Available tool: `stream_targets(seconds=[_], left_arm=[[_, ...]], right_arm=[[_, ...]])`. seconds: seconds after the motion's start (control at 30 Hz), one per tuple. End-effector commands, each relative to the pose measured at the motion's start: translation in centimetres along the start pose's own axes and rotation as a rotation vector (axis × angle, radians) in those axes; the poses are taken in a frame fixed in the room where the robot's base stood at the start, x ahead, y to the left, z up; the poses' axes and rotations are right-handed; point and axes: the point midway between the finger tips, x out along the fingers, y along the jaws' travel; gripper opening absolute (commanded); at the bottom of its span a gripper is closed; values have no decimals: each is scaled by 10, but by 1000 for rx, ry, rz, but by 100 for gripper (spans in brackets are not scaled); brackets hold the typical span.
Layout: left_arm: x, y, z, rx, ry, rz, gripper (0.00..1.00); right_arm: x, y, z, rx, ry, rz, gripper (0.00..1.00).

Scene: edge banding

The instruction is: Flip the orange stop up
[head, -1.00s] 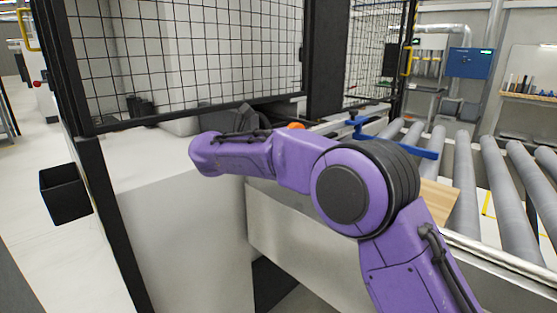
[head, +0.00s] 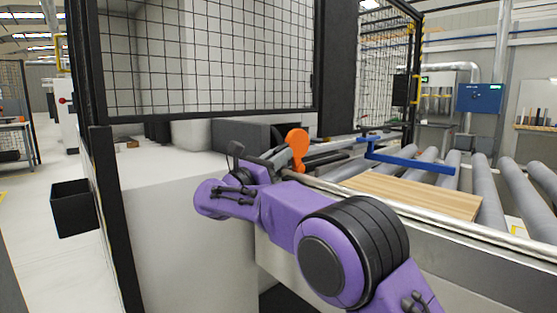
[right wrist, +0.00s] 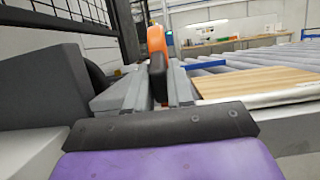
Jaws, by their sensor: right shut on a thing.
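The orange stop (head: 297,148) stands raised, its rounded end up, at the machine's edge beside the rollers in the head view. In the right wrist view the stop (right wrist: 155,42) shows upright, with a black part on its near side. My right gripper (head: 276,157) reaches it from the left and near side. Its two grey fingers (right wrist: 158,88) are shut on the stop, one on each side. The stop's lower end is hidden by the fingers and wrist. My left gripper is not in view.
A wooden board (head: 420,194) lies on the grey rollers (head: 490,190) at right. A blue bar (head: 410,162) crosses above the rollers behind it. The white machine housing (head: 185,220) and a mesh guard (head: 215,60) stand at left and behind.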

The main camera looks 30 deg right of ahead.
Motion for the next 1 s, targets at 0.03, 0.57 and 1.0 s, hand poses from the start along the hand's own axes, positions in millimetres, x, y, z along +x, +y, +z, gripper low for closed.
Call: stream_targets(seconds=[0.03,0.57,1.0], left_arm=[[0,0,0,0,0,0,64],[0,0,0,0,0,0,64],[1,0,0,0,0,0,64]], right_arm=[[0,0,-1,-2,1,-1,0],[-1,1,0,0,0,2,43],[-79,2,0,0,-2,4,43]])
